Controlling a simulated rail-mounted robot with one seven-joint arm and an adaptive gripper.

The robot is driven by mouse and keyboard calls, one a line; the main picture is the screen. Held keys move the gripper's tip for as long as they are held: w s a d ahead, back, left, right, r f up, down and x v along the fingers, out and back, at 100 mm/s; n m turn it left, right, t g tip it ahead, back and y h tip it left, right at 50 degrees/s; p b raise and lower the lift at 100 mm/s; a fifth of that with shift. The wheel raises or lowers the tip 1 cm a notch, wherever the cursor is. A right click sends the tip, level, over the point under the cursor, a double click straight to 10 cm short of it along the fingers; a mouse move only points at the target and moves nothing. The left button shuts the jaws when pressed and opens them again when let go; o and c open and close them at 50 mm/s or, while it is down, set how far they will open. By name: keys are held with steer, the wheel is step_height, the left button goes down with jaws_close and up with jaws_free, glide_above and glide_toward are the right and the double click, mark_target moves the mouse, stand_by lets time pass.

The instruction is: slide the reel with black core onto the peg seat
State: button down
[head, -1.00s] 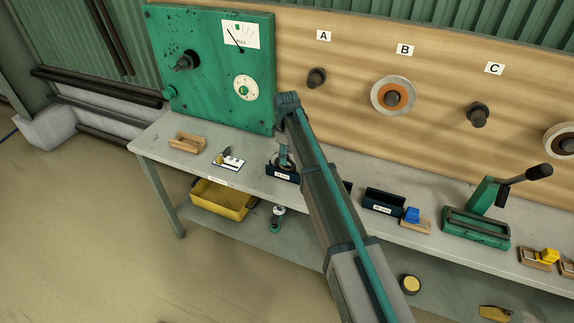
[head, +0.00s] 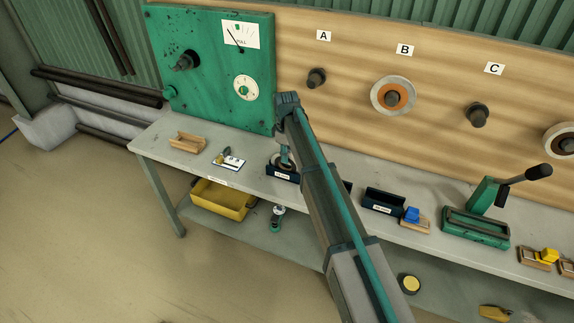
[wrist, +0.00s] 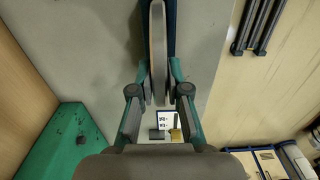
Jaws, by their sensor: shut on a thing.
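My gripper (wrist: 159,88) is shut on a grey reel (wrist: 158,45), seen edge-on between its two fingers in the wrist view. In the head view the reel (head: 277,160) stands upright in a dark blue labelled holder (head: 283,174) on the bench, partly hidden by my gripper (head: 286,156). Its core colour cannot be made out. A dark peg (head: 184,62) sticks out of the green panel on the left. Bare pegs under label A (head: 316,78) and label C (head: 477,115) stand on the wooden board.
A reel with an orange core (head: 379,101) hangs under label B, and a dark-cored reel (head: 552,138) hangs at the right edge. On the bench (head: 213,176) stand another blue holder (head: 384,201), a green lever press (head: 475,228) and small wooden blocks.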

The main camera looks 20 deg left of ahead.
steer(key=shift+r+p, duration=0.4)
steer(key=shift+r, duration=0.3)
steer(key=shift+r+p, duration=1.2)
steer(key=shift+r, duration=1.2)
steer(key=c, duration=1.7)
jaws_free()
jaws_close()
